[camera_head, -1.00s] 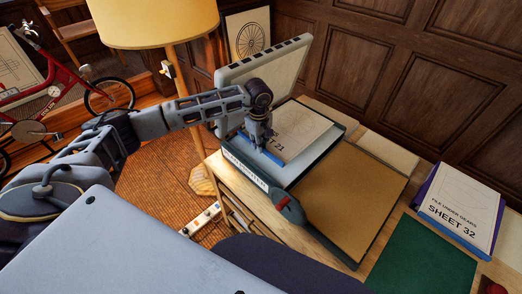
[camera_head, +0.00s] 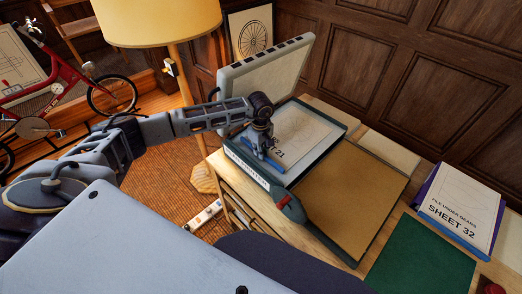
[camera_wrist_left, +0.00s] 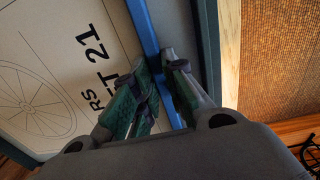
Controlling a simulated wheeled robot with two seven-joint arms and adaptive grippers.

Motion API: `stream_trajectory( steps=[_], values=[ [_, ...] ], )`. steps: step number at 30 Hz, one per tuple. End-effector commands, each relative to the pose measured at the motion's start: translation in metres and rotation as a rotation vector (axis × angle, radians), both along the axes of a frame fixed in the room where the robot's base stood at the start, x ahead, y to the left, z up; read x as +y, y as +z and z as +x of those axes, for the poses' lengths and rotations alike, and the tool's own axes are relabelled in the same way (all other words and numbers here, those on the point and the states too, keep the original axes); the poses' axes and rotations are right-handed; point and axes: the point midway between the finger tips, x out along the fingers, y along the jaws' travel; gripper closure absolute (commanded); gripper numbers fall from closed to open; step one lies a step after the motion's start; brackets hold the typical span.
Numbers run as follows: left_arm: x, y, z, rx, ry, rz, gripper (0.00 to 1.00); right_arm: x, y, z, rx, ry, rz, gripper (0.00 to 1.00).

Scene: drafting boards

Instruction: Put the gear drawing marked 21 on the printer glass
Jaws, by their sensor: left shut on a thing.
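The sheet marked 21 (camera_head: 308,130) is a pale board with a blue strip (camera_head: 262,156) along its near left edge. In the left wrist view the sheet (camera_wrist_left: 62,75) shows a spoked wheel drawing and the end of its label. My left gripper (camera_head: 262,150) is shut on the blue strip, which passes between its fingers (camera_wrist_left: 165,90). The sheet is over the printer bed, within its dark green frame (camera_head: 320,152); it covers most of the glass, and I cannot tell whether it lies flat. The printer lid (camera_head: 272,80) stands open behind. My right gripper is not in view.
A brown board (camera_head: 355,195) lies right of the printer, with a dark green and red object (camera_head: 289,206) at its left edge. Sheet 32 (camera_head: 460,205) and a green mat (camera_head: 425,255) lie farther right. A lamp (camera_head: 180,70) stands left of the printer.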

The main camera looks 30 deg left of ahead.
Motion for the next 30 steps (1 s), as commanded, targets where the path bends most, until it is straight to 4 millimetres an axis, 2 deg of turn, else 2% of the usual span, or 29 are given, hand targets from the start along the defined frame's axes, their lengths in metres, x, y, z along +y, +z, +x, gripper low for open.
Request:
stream_trajectory(
  steps=[5,6,11,23,30],
  values=[
    [0.0,-0.001,0.0,0.001,-0.001,0.0,1.0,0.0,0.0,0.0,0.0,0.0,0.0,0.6],
    [0.0,-0.001,-0.001,0.002,-0.001,0.001,0.86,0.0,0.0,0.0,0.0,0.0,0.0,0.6],
    [0.0,-0.001,-0.001,0.002,-0.001,0.001,0.65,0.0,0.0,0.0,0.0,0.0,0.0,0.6],
    [0.0,0.001,0.0,0.001,0.0,0.0,0.65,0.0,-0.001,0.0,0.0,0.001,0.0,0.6],
    [0.0,0.016,0.0,-0.001,-0.001,0.001,0.65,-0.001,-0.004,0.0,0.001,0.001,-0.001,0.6]
  ],
)
